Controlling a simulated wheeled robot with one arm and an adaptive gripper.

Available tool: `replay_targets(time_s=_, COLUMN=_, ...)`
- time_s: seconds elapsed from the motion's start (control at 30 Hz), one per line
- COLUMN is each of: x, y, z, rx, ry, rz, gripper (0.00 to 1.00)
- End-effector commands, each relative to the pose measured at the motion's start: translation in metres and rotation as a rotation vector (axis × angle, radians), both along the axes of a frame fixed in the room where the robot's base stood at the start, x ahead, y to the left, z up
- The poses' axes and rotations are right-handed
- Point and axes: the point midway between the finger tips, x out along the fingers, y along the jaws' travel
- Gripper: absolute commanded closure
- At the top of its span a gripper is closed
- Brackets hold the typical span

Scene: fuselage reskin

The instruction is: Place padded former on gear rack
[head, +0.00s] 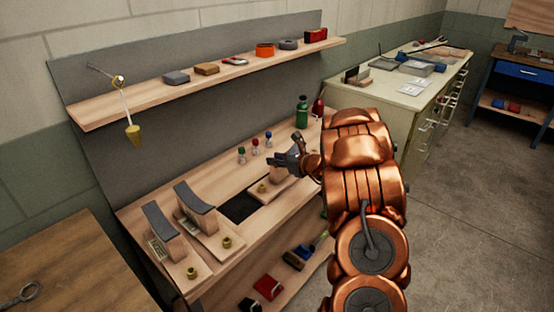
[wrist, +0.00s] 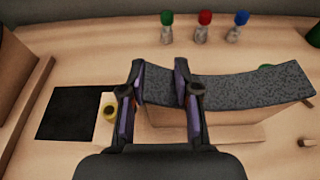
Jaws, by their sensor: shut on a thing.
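My gripper (head: 288,161) is over the far right part of the workbench. In the wrist view my gripper (wrist: 160,88) is shut on a padded former (wrist: 245,90), with one finger on each side near its left end. It has a curved dark grey pad on a pale wooden body, and a wooden base with a yellow knob (wrist: 108,112). In the head view the base (head: 263,190) shows below the gripper, and my arm hides part of the former. I cannot tell whether it touches the bench. Nothing in view is clearly marked as the gear rack.
Two more padded formers (head: 158,222) (head: 195,197) stand on the bench's left. A dark square (head: 239,208) lies left of the gripper. Small green, red and blue-topped items (head: 255,146) and a green bottle (head: 302,112) stand behind. A shelf (head: 210,88) runs above.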

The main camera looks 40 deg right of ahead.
Motion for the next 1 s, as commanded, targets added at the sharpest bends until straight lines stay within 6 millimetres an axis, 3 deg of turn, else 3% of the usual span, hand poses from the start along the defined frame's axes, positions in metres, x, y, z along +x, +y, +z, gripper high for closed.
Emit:
replay_targets(time_s=0.23, x=0.0003, y=-0.0001, z=-0.0028, rx=0.001, ry=-0.003, rz=0.000, gripper=1.00)
replay_targets(time_s=0.27, x=0.0002, y=-0.0001, z=-0.0032, rx=0.000, ry=-0.001, rz=0.000, gripper=0.68)
replay_targets(time_s=0.5, x=0.0001, y=0.0002, z=-0.0027, rx=0.000, ry=0.000, rz=0.001, gripper=0.44)
replay_targets(time_s=1.0, x=-0.0033, y=-0.0012, z=0.0012, rx=0.000, ry=0.000, rz=-0.001, gripper=0.44)
